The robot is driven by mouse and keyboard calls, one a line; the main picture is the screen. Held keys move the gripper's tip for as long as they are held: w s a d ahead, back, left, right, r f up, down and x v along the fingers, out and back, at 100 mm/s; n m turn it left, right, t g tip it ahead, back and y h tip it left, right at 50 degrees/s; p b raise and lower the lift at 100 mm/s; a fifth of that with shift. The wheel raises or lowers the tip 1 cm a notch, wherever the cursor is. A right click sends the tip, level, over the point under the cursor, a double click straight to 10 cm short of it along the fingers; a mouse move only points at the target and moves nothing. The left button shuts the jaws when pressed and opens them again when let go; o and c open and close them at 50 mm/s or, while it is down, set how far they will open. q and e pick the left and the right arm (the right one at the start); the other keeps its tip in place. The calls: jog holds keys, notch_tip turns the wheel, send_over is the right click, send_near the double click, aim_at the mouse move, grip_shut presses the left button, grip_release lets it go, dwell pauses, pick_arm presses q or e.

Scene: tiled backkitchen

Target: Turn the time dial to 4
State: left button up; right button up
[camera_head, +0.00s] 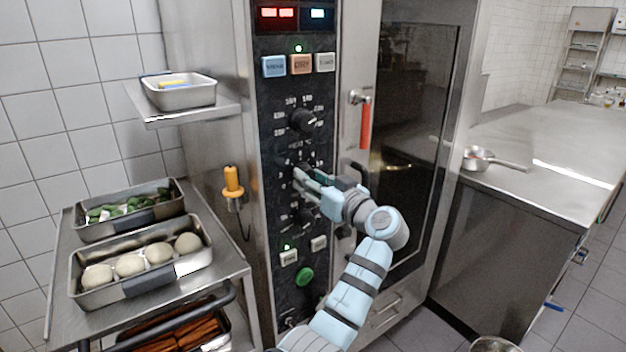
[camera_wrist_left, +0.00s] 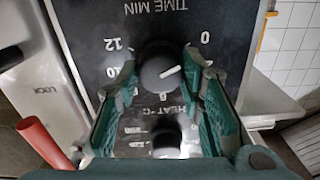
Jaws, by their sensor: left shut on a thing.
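The time dial is a round black knob on the oven's dark panel. In the wrist view the knob (camera_wrist_left: 157,70) sits by the words TIME MIN, with 0, 10 and 12 legible around it. Its white mark points right and slightly up in that view, to the side of the 0; the number there is hidden behind a finger. My left gripper (camera_head: 300,174) is at the middle dial of the panel. In the wrist view its green-padded fingers (camera_wrist_left: 163,82) are shut on the knob from both sides. My right gripper is not in view.
The heat dial (camera_head: 302,120) is just above my gripper. A red door handle (camera_head: 366,124) stands out to the right. A yellow-handled probe (camera_head: 233,182) hangs at left, above a cart with a tray of dough balls (camera_head: 196,264). A counter (camera_head: 545,150) is at right.

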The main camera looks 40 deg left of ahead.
pick_arm(q)
jog(key=shift+m+p, duration=4.4)
jog(key=shift+m, duration=3)
jog(key=shift+f, duration=0.1)
jog(key=o, duration=1.2)
